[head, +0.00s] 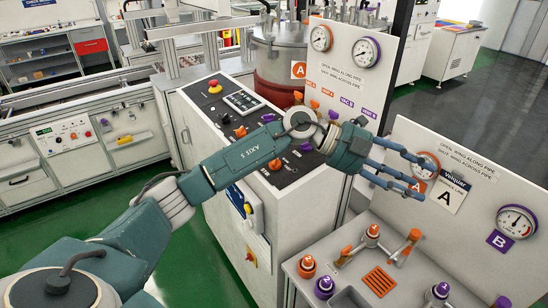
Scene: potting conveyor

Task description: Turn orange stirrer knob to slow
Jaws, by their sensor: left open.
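The black control panel (250,110) lies on top of a white cabinet in the middle of the view. It carries an orange knob (240,131), a second orange knob (275,164) and purple knobs (268,118). The labels are too small to read, so I cannot tell which orange knob is the stirrer's or its setting. My left arm crosses over the panel and hides part of it. My left gripper (418,175) is open and empty, to the right of the panel, with its fingers in front of the right gauge board. My right gripper is out of view.
A tank (280,60) marked A stands behind the panel. An upright board (350,70) has two gauges and orange and purple valve handles. A lower right bench (350,270) holds orange valves and numbered orange and purple parts. A red button (213,84) is on the panel's far left.

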